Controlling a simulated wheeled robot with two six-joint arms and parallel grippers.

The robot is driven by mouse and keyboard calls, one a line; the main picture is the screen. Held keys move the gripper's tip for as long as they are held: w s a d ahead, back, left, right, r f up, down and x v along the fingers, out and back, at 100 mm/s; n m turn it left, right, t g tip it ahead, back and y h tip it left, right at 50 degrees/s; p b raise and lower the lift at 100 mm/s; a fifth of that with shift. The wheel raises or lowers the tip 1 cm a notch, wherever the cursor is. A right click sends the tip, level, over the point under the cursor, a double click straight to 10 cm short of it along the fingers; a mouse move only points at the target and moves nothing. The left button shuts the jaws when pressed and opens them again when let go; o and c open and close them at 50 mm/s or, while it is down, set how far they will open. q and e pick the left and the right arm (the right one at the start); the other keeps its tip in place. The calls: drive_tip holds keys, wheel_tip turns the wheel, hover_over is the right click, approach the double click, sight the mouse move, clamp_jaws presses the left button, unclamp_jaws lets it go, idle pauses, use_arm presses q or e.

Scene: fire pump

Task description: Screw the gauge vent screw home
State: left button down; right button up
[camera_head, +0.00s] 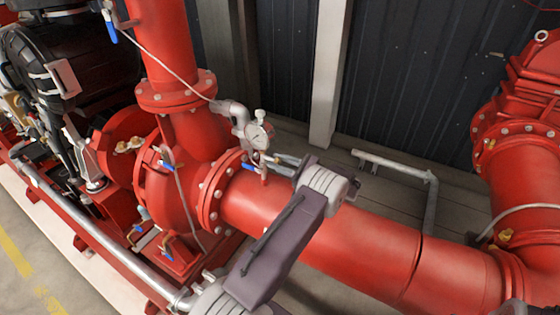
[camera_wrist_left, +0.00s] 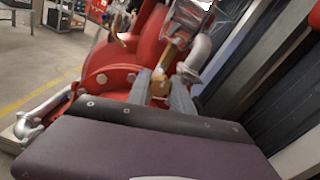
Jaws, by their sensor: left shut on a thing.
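My left gripper (camera_head: 272,160) reaches in from the right side of the fitting, just below the dial. In the left wrist view, its two grey fingers (camera_wrist_left: 162,92) close around a small brass piece (camera_wrist_left: 160,80) at the foot of the gauge stem. This piece appears to be the gauge vent screw; its thread and how deep it sits are hidden. A blue-handled valve (camera_head: 250,167) is close beside the fingertips.
The large red pipe (camera_head: 350,243) runs beneath my left arm. A bolted flange (camera_head: 216,190) and the red pump casing are to the left. A grey bent pipe (camera_head: 236,113) passes close behind the gauge. A grey post (camera_head: 328,75) and dark wall stand behind.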

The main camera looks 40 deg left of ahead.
use_arm(q)
drive_tip(key=shift+m, duration=0.3)
drive_tip(key=c, duration=1.1)
unclamp_jaws()
drive_tip(key=shift+d, duration=0.15)
drive_tip(key=shift+r, duration=0.1)
drive_tip(key=shift+d, duration=0.3)
drive_tip(key=d, duration=0.3)
drive_tip(key=d+b, duration=0.1)
drive_tip(key=d, duration=0.1)
drive_tip(key=d+b, duration=0.1)
drive_tip(key=d, duration=0.2)
drive_tip(key=shift+w+d, duration=0.3)
drive_tip(key=shift+w, duration=0.1)
